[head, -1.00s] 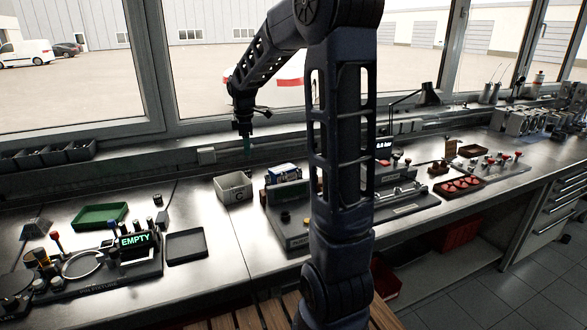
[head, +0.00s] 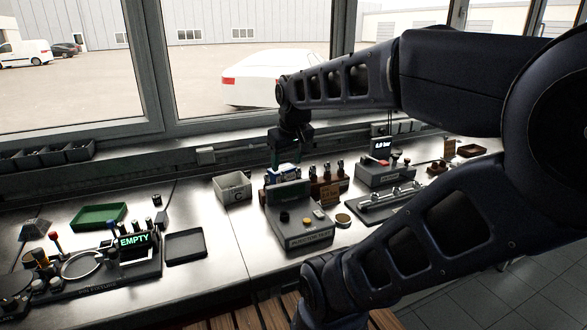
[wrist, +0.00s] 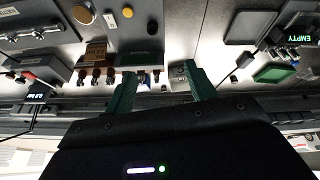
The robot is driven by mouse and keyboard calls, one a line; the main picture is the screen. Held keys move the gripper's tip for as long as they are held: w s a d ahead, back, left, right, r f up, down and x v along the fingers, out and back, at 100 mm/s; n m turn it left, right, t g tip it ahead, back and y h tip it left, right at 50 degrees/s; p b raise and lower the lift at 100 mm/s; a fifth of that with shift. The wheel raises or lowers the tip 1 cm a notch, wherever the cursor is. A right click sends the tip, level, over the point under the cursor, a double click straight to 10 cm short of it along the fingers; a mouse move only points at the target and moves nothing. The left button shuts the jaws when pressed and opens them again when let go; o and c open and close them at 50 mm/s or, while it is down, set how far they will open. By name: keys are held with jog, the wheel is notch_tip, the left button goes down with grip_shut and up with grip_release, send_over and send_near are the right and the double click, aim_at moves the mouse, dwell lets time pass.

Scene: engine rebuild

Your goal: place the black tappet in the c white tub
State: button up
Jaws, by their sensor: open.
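The pale tub marked C (head: 238,196) stands on the bench left of the grey test box in the head view. It also shows, partly hidden by a finger, in the wrist view (wrist: 177,76). A small dark upright piece (head: 157,200) stands left of the tub, behind the black tray; it may be the black tappet, but it is too small to tell. A small dark piece (wrist: 233,78) also shows in the wrist view. My gripper (head: 285,157) is raised near the window ledge, right of and beyond the tub. Its green fingers (wrist: 160,70) are apart with nothing held.
The grey test box (head: 297,218), a blue-and-white box (head: 283,173) and a rack of injectors (head: 328,180) crowd the area beside my gripper. A green tray (head: 98,216), a black tray (head: 186,246) and the EMPTY display (head: 134,241) are at left.

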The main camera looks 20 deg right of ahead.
jog(key=shift+s+d+f+m, duration=0.1)
jog(key=shift+s+f+m, duration=0.1)
jog(key=shift+s+m, duration=0.3)
jog(key=shift+s+d+f+m, duration=0.1)
jog(key=shift+s+f+m, duration=0.1)
jog(key=shift+s, duration=0.45)
jog(key=shift+s+f+m, duration=0.2)
jog(key=shift+s+m, duration=0.1)
jog(key=shift+s, duration=0.3)
